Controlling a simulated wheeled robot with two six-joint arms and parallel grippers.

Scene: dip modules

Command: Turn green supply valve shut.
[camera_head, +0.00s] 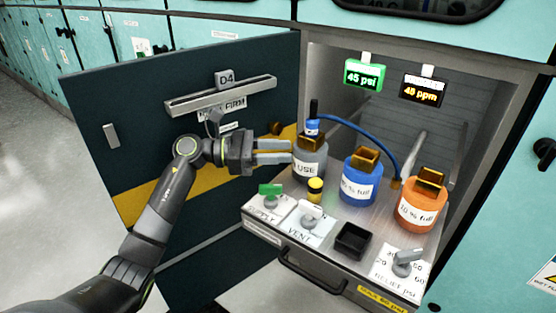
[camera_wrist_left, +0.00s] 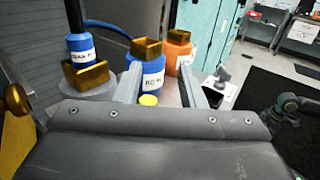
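The green supply valve handle (camera_head: 270,189) sits on a white plate marked SUPPLY at the left front of the pull-out shelf. The handle lies roughly sideways across its plate. My left gripper (camera_head: 290,151) is above and behind the valve, close to the grey bottle, and apart from the handle. In the left wrist view its two fingers (camera_wrist_left: 160,85) are spread with nothing gripped between them. The green handle does not show in that view. A dark jointed arm part, probably my right arm, shows at the right edge there; its fingers cannot be made out.
A grey bottle (camera_head: 310,161), blue bottle (camera_head: 361,184) and orange bottle (camera_head: 420,211) stand on the shelf. A yellow-topped part (camera_head: 315,186) and VENT valve (camera_head: 309,219) are near the supply valve. A relief knob (camera_head: 404,261) is right. The open door (camera_head: 150,90) stands left.

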